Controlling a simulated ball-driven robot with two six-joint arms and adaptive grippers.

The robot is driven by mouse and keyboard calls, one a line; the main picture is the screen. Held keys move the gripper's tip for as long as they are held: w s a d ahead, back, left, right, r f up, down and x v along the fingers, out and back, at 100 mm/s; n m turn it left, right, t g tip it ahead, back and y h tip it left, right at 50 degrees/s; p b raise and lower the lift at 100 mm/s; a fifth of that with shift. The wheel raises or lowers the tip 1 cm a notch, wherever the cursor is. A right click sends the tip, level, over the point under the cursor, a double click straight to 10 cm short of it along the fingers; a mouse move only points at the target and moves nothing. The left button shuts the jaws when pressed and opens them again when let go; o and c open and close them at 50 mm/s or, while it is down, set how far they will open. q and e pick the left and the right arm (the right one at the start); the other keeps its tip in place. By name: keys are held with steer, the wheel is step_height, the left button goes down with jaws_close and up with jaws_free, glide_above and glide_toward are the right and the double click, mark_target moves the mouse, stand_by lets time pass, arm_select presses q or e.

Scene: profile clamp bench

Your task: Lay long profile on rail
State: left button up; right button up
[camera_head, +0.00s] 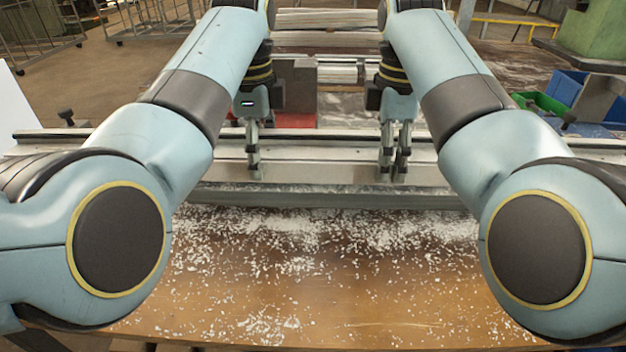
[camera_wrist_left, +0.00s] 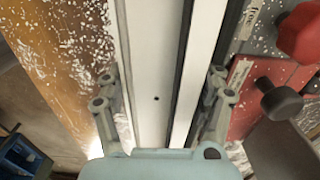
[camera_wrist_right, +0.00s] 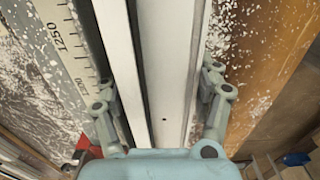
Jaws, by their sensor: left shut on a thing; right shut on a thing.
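The long profile (camera_head: 320,153) is a pale, slotted bar lying level across the head view. My left gripper (camera_head: 253,165) is shut on it left of the middle, and my right gripper (camera_head: 395,165) is shut on it to the right. The profile runs between the fingers in the left wrist view (camera_wrist_left: 150,60) and the right wrist view (camera_wrist_right: 168,60). The rail cannot be told clearly apart from the profile in the head view. Whether the profile touches it or hangs above it cannot be told.
A brown board (camera_head: 310,290) strewn with white chips lies in front. A red plate (camera_wrist_left: 262,85) and a red knob (camera_wrist_left: 302,32) sit beside the profile. Blue (camera_head: 566,86) and green (camera_head: 545,103) bins stand at right.

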arm_select(q)
steer(key=shift+s+d+f, duration=0.1)
steer(key=shift+f, duration=0.1)
arm_select(e)
steer(key=shift+a, duration=0.1)
arm_select(q)
steer(key=o, duration=1.2)
arm_select(e)
steer(key=o, duration=1.2)
steer(key=shift+f, duration=0.15)
arm_select(q)
steer(key=o, duration=0.5)
arm_select(e)
steer(key=o, duration=0.5)
arm_select(q)
steer(key=shift+o, duration=0.2)
arm_select(e)
steer(key=shift+o, duration=0.2)
arm_select(q)
steer(key=shift+w+r, duration=0.15)
steer(key=shift+w, duration=0.1)
arm_select(e)
steer(key=shift+w, duration=0.1)
